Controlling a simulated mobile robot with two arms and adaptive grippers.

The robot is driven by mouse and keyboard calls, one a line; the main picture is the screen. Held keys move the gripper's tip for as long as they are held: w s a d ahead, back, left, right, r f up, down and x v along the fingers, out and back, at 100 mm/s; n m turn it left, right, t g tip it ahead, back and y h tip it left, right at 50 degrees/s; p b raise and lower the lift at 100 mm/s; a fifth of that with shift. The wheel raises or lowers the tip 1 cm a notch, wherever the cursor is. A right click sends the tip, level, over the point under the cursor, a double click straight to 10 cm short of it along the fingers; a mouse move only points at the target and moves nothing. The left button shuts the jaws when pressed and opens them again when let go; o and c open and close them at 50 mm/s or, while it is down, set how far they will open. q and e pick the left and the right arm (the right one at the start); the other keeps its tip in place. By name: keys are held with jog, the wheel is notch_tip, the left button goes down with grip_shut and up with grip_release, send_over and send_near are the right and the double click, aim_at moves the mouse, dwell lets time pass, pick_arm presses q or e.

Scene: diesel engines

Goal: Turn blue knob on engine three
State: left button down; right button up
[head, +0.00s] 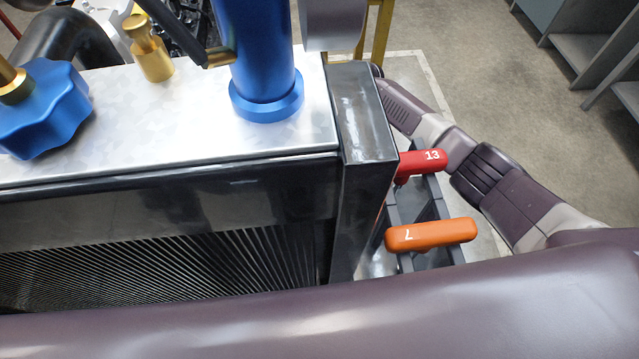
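A blue lobed knob (45,108) with a brass-coloured stem (14,82) stands at the left edge of the view, above the metal top of the engine (190,125). Its left side is cut off by the frame. No engine number shows. My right arm comes in from the right and runs up behind the engine's black corner post. Its gripper cannot be made out. A large purple link of mine crosses the bottom of the view. My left gripper is not in view. No gripper is seen touching the knob.
A thick blue pipe (262,50) and a brass fitting (150,50) rise from the engine top. A black finned radiator (170,255) faces me. Red handle 13 (421,163) and orange handle 7 (430,235) lie at right. Grey shelving (590,45) stands far right, with open floor before it.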

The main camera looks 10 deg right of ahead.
dwell(0.3)
jog(key=o, duration=1.2)
jog(key=shift+c, duration=0.2)
jog(key=v, duration=1.2)
jog(key=shift+w, duration=0.2)
